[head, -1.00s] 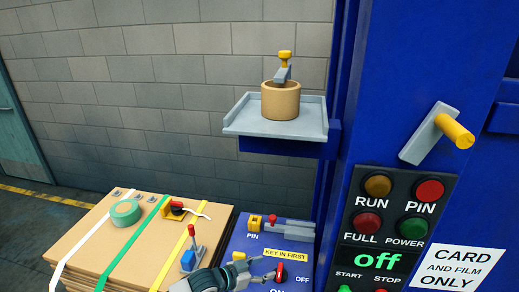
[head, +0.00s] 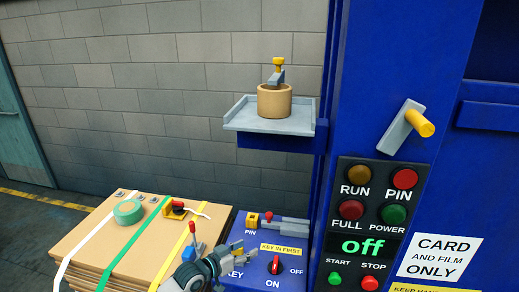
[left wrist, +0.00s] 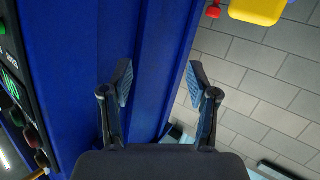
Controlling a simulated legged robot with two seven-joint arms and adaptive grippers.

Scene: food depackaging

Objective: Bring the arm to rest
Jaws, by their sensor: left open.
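My left gripper (head: 233,250) is low in the head view, between the cardboard stack and the blue control box, over the box's left part. In the left wrist view its two fingers (left wrist: 160,85) stand apart with nothing between them. Beyond them are a blue machine wall and grey brick. The blue control box (head: 247,238) carries a red key knob (head: 274,264) between ON and OFF lettering; the gripper hides part of the box. My right gripper is not in view.
A grey tray (head: 300,124) holding a brown cup (head: 274,100) juts from the blue machine (head: 365,100). Its display (head: 363,247) reads "off". A yellow-ended lever (head: 420,123) sticks out at right.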

